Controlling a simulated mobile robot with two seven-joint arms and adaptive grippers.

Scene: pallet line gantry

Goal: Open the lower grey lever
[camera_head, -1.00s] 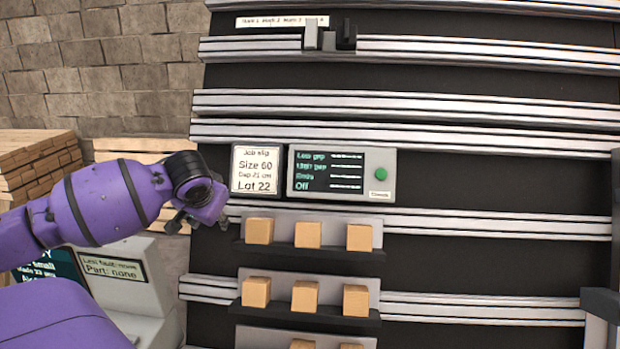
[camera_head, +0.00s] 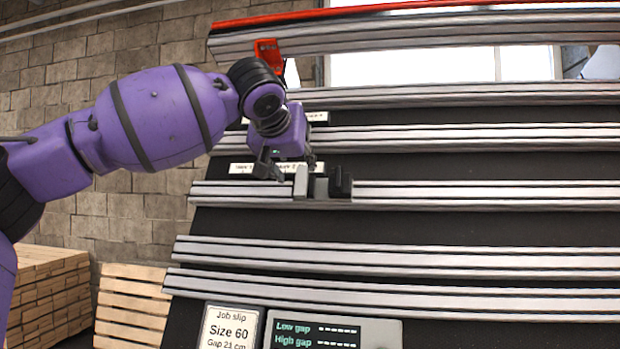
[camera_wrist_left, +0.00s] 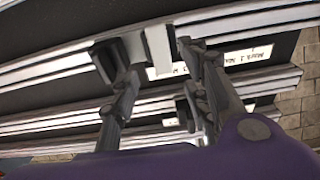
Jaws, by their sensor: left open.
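On the lower rail that has a white label above it sits a small grey fitting. It has a light grey upright block (camera_head: 300,182) on its left and a dark grey upright piece (camera_head: 341,182) on its right; I cannot tell which part is the lever. My left gripper (camera_head: 288,165) is open, with its fingers just above and left of the light block. In the left wrist view the light block (camera_wrist_left: 158,48) appears between the fingertips (camera_wrist_left: 158,66), and the dark piece (camera_wrist_left: 107,62) lies left of them. I see no contact. My right gripper is not in view.
Several metal rails (camera_head: 450,196) cross a dark panel. A red bracket (camera_head: 267,55) stands at the red top rail, just above my wrist. Below are a job slip (camera_head: 230,328) and a screen panel (camera_head: 318,333). Wooden pallets (camera_head: 130,312) stand at lower left.

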